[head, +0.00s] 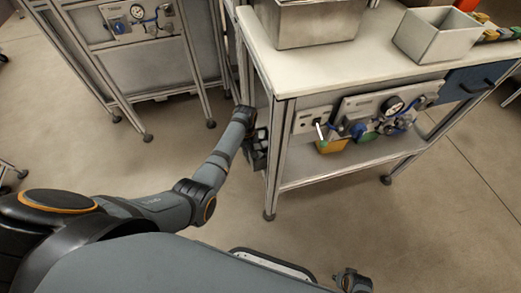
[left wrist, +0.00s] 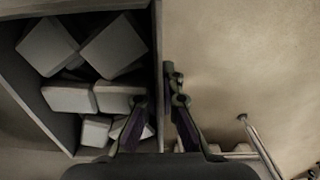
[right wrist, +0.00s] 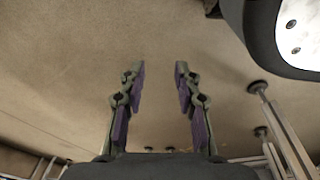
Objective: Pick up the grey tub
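A dark grey tub (left wrist: 30,88) with several pale boxes (left wrist: 112,45) in it fills the left of the left wrist view. In the head view the tub (head: 259,158) shows as a small dark shape beside the table's near left leg, partly hidden by my arm. My left gripper (left wrist: 157,100) has one finger inside the tub and one outside, closed on its side wall. In the head view the left gripper (head: 250,118) is mostly hidden behind its wrist. My right gripper (right wrist: 158,72) is open and empty above the floor; part of it shows at the head view's bottom edge.
A workbench (head: 375,62) with a lower shelf (head: 340,165) stands right of the tub. On it are a metal bin (head: 315,25) and a light grey bin (head: 437,40). A second bench (head: 150,65) stands at the back left. The floor in front is clear.

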